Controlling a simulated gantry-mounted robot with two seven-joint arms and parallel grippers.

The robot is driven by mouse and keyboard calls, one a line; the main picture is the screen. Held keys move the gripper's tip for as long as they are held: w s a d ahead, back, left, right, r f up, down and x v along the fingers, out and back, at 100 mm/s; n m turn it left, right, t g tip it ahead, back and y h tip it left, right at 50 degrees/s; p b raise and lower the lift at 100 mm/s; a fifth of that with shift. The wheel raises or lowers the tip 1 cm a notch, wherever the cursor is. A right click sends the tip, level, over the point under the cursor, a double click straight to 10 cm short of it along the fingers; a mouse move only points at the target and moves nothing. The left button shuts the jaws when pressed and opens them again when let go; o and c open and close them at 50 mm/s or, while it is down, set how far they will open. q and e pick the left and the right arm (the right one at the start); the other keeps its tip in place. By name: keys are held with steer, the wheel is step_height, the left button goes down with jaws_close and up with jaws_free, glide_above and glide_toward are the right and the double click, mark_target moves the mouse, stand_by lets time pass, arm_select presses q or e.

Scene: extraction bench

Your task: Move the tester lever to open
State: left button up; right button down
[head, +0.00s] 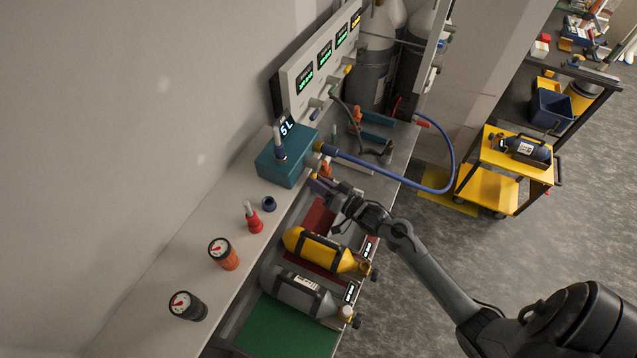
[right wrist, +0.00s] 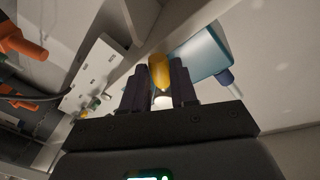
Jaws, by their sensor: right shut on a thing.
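The tester appears to be the teal box (head: 283,161) marked 5 L, on the light bench shelf. It also shows in the right wrist view (right wrist: 205,52). A yellow lever (right wrist: 158,70) stands between the fingers of my right gripper (right wrist: 158,92) in the right wrist view. My right gripper (head: 320,184) is shut on this lever at the front side of the teal box. In the head view the fingers mostly hide the lever. Whether the lever stands at open or closed cannot be told. My left gripper is not in view.
A blue hose (head: 398,181) loops right from the teal box. A yellow cylinder (head: 316,250) and a grey cylinder (head: 297,288) lie below my right arm. Two gauges (head: 223,252) (head: 187,306) and a red fitting (head: 251,218) stand on the shelf. A display panel (head: 314,72) is behind.

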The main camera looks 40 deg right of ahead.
steer(key=shift+w+d+f+n+t+y+b, duration=0.2)
steer(key=shift+d+n+b, duration=0.25)
steer(key=shift+n+b, duration=0.7)
steer(key=shift+w+d+f+n+t+y+b, duration=0.2)
steer(key=shift+d+n+b, duration=0.25)
steer(key=shift+n+b, duration=0.7)
steer(key=shift+w+d+f+n+t+b, duration=0.25)
steer(key=shift+d+n+b, duration=0.35)
steer(key=shift+n, duration=0.9)
steer(key=shift+s+a, duration=0.1)
steer(key=shift+a, duration=0.05)
steer(key=c, duration=0.9)
jaws_free()
steer(key=shift+b+v, duration=1.05)
steer(key=shift+v, duration=4.3)
